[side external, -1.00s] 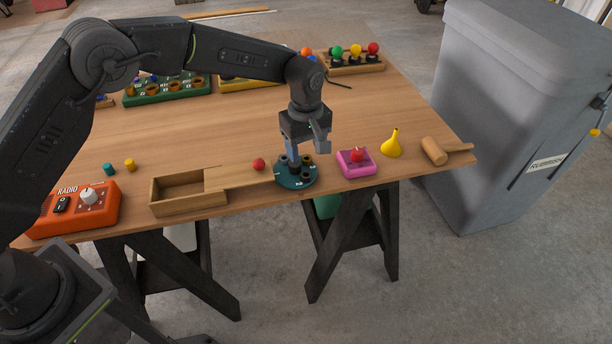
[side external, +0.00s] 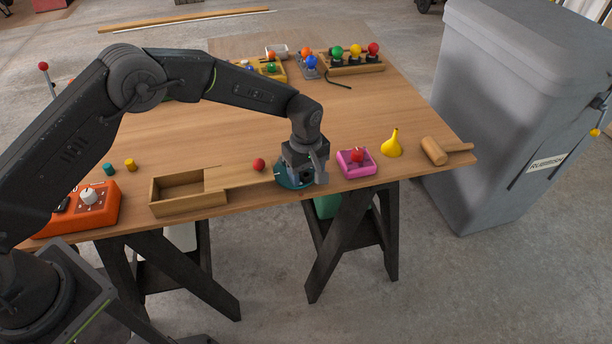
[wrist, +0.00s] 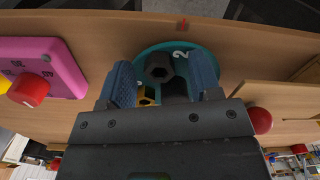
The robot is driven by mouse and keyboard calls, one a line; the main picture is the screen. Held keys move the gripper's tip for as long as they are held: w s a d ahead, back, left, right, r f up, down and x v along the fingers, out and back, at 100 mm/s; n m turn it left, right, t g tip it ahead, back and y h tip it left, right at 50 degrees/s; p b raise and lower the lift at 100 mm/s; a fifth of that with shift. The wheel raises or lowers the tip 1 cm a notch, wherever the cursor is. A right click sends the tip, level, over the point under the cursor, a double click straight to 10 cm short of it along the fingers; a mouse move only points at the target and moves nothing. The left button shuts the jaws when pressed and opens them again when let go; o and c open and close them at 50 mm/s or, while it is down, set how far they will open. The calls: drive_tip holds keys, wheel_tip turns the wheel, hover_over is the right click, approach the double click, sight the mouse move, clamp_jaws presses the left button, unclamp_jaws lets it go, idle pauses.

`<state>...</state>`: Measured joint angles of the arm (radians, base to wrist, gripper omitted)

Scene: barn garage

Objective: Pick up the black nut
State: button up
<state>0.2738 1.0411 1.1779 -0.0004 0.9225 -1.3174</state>
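The round teal base (side external: 281,183) sits near the table's front edge, mostly hidden behind my gripper in the side view. In the wrist view the teal base (wrist: 203,50) bears a white "2", and a dark hexagonal nut (wrist: 158,67), the black nut, shows on it. A yellow nut-like piece (wrist: 148,95) is partly hidden nearer my gripper. My gripper (wrist: 163,76) is open, pointing down low over the base. Its blue fingers are apart on either side of the black nut, with no clear contact. In the side view my gripper (side external: 304,180) hides the nuts.
A pink box (side external: 356,164) with a red knob stands close to the right. A wooden box (side external: 188,207) with a sliding lid and a red ball (side external: 259,164) are to the left. A yellow funnel-like piece (side external: 392,146) and a mallet (side external: 436,151) lie farther right.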

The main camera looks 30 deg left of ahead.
drive_tip(key=c, duration=0.9)
drive_tip(key=shift+c, duration=0.2)
drive_tip(key=shift+r, duration=0.15)
